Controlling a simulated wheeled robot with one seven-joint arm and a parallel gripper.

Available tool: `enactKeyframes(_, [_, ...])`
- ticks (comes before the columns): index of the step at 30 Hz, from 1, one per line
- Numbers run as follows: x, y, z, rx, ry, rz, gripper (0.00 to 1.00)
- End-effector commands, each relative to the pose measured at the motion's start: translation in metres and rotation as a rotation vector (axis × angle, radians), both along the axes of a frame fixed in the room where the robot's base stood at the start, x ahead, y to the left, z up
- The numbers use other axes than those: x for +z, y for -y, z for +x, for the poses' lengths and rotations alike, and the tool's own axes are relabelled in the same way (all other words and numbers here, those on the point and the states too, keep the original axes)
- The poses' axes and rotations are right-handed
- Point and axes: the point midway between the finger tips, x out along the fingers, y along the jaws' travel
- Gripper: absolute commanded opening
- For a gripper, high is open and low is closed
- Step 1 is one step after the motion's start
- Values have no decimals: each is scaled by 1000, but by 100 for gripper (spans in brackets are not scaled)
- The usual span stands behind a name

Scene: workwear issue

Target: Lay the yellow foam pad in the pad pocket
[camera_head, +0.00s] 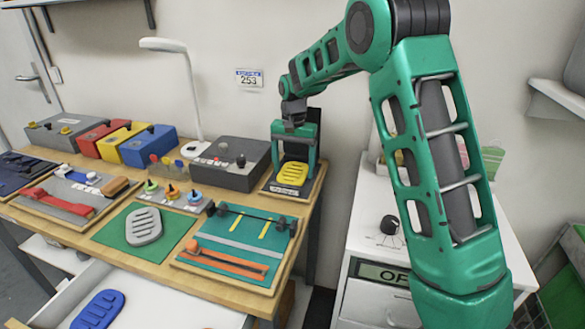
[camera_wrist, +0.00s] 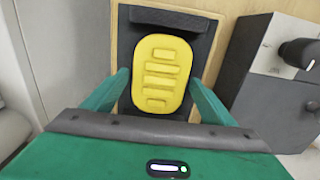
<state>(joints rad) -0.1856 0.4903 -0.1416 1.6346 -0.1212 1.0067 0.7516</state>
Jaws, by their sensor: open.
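The yellow foam pad (camera_head: 293,173) is oval with several slots. It lies flat within the dark pad pocket (camera_wrist: 128,32), which sits on a wooden board at the right end of the bench. In the wrist view the pad (camera_wrist: 160,74) is centred between the pocket's dark edges. I cannot tell how deep it sits. My gripper (camera_head: 296,160) is over the pad, its green fingers spread to either side. In the wrist view my gripper (camera_wrist: 160,82) is open, with gaps between both fingers and the pad.
A grey box with knobs (camera_head: 230,163) stands just left of the pocket. A grey slotted pad (camera_head: 144,226) lies on a green mat, and a blue one (camera_head: 98,311) lies in the open drawer below. A white cabinet (camera_head: 350,230) stands right of the bench.

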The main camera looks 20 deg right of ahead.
Motion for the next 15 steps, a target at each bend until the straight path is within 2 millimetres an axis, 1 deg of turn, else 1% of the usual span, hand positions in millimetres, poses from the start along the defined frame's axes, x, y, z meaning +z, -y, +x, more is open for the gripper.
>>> enactKeyframes(4, [4,0,0,0,1,0,79])
enactKeyframes(7, [15,0,1,0,3,1,79])
enactKeyframes(11, [38,0,1,-1,4,0,79])
enactKeyframes(15, [67,0,1,-1,4,0,79])
